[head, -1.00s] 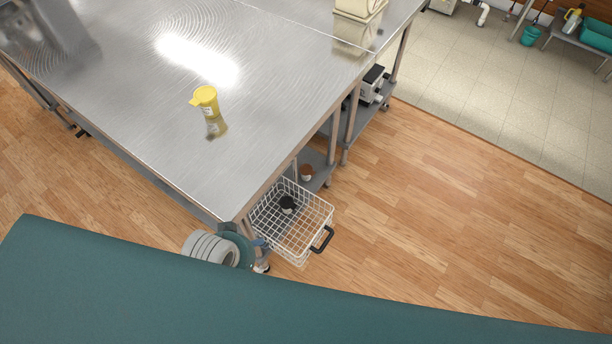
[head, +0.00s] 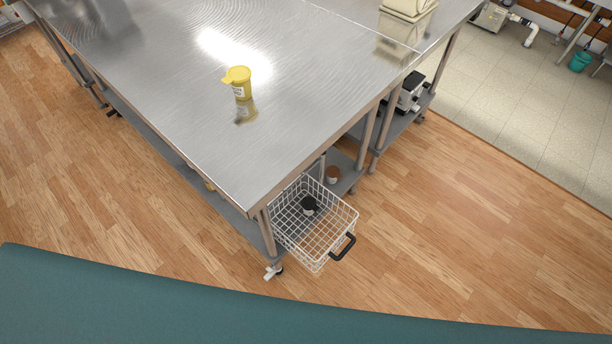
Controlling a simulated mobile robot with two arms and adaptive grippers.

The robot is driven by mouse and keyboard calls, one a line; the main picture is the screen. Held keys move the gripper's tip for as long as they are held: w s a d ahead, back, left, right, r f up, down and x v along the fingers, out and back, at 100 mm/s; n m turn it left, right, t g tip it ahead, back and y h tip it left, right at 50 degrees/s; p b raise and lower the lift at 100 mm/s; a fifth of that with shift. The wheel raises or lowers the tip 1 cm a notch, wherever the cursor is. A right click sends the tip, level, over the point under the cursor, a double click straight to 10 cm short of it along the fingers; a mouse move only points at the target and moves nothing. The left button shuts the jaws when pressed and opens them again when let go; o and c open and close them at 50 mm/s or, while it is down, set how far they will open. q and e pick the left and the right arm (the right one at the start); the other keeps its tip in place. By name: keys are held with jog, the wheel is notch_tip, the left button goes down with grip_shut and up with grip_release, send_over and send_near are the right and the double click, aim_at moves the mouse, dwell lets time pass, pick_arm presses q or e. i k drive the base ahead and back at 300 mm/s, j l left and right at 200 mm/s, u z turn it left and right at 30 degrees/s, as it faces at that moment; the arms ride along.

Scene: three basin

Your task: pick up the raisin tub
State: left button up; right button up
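A small tub with a yellow lid (head: 238,83) stands upright on the steel table (head: 300,80). Its label is too small to read. A dark-lidded jar (head: 308,205) is in the white wire basket (head: 318,232) at the table's near corner. A brown-lidded jar (head: 332,174) stands on the lower shelf behind the basket. I cannot tell from the labels which of these is the raisin tub. Neither of my grippers is in view.
The basket has a black handle (head: 343,247) and sticks out beyond the table edge. A cream container (head: 408,8) stands at the table's far end. A machine (head: 410,92) sits on a lower shelf. Wooden floor (head: 480,230) is open to the right.

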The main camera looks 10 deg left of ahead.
aim_at(330, 181)
jog(key=i+l+u, duration=0.1)
jog(key=u, duration=0.3)
jog(key=i+l+u, duration=0.1)
jog(key=l+u, duration=0.45)
jog(key=u, duration=0.25)
jog(key=i, duration=0.05)
